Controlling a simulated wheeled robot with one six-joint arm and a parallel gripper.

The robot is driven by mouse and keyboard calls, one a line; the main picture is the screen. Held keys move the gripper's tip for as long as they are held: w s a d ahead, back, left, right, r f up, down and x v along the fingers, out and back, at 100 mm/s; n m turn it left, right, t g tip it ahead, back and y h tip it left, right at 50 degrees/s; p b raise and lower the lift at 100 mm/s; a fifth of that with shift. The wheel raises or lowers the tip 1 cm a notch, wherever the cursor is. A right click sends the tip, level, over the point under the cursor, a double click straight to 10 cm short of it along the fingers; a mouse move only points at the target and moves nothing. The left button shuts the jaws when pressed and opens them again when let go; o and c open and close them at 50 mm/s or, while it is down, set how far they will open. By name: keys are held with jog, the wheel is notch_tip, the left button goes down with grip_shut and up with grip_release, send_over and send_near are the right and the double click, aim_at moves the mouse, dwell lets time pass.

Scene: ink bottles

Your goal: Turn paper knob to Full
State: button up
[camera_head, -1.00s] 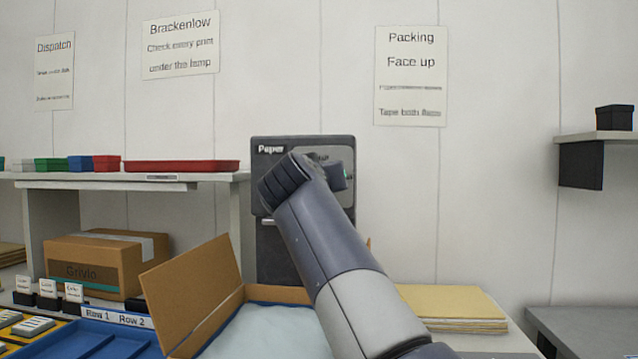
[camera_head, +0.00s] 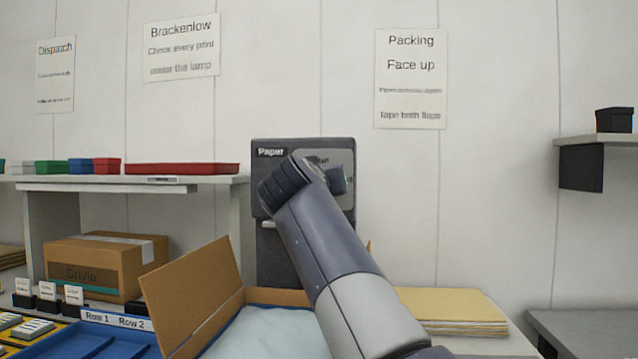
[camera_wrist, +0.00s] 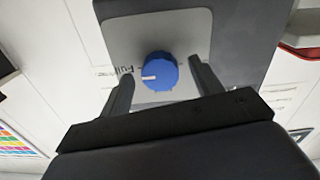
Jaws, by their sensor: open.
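The paper unit (camera_head: 266,190) is a dark box on the wall side, labelled "Paper". In the wrist view its grey face plate (camera_wrist: 190,30) carries a round blue paper knob (camera_wrist: 162,68) with a white pointer mark. The mark points to the picture's left, toward the side with the "Full" lettering (camera_wrist: 125,71); exact alignment is hard to tell. My gripper (camera_wrist: 161,67) is open, one finger on each side of the knob, with visible gaps beside it in the picture. Contact cannot be told.
An open cardboard box (camera_head: 195,295) stands in front of the paper unit, with a blue tray (camera_head: 95,346) to its left. Yellowish paper sheets (camera_head: 452,306) lie to the right. A shelf (camera_head: 215,180) with a red tray (camera_head: 180,168) is left of the unit.

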jog(key=s+a, duration=0.2)
jog(key=s, duration=0.8)
jog(key=shift+s+b, duration=0.3)
jog(key=shift+b, duration=0.15)
jog(key=shift+w, duration=0.1)
jog(key=w+d+p, duration=0.1)
jog(key=w+d, duration=0.1)
jog(key=w, duration=0.8)
jog(key=shift+w, duration=0.2)
jog(key=shift+s, duration=0.1)
